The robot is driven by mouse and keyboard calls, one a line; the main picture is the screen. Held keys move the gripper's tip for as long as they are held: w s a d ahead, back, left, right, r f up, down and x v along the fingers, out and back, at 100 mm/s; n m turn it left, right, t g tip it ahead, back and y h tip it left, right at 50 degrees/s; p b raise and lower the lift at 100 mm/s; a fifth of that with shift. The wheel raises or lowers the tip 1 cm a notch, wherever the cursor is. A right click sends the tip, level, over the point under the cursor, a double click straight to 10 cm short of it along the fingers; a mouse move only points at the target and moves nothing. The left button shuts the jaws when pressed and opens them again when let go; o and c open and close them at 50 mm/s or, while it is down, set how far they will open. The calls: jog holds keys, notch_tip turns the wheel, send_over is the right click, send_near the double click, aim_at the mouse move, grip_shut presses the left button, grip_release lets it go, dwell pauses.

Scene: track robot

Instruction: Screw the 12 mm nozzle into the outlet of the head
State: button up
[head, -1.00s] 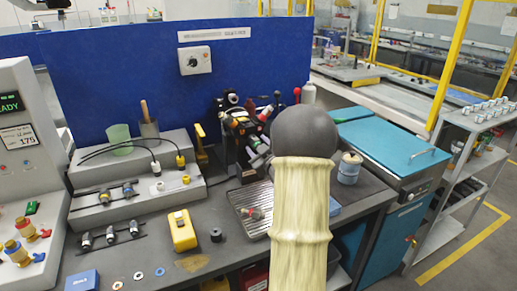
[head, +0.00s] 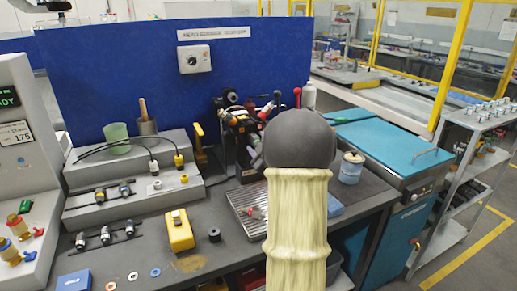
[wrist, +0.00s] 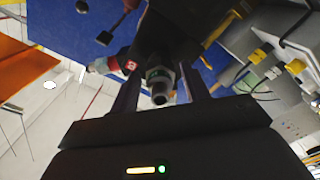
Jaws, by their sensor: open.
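In the wrist view my gripper (wrist: 160,72) is open, with a dark finger on each side of a metal fitting (wrist: 158,87). The fitting has a hex body with a green mark and a round open end facing the camera. It sits against a dark block (wrist: 165,45), apparently the head; how far it is seated cannot be told. A gap shows between the fitting and the right finger; contact on the left is unclear. A red and grey piece (wrist: 125,64) sticks out left of the block. In the head view my arm hides the gripper and part of the fixture (head: 245,125).
Racks with several fittings (head: 105,235) stand on the left of the bench. A yellow instrument (head: 179,230) and a black ring (head: 214,235) lie near the front. A ribbed tray (head: 245,200) holds a small red-marked piece. A tin (head: 351,168) stands right of my arm.

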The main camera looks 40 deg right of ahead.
jog(key=shift+f+n+b, duration=0.1)
jog(key=shift+n+b, duration=2.6)
jog(key=shift+b, duration=0.5)
jog(key=shift+n+b, duration=1.4)
jog(key=shift+b, duration=0.4)
jog(key=shift+n, duration=0.4)
jog(key=shift+n+b, duration=0.7)
jog(key=shift+b, duration=0.6)
jog(key=shift+n+b, duration=2.5)
jog(key=shift+b, duration=0.3)
jog(key=shift+n+b, duration=2.55)
jog(key=shift+n, duration=0.25)
jog(key=c, duration=1)
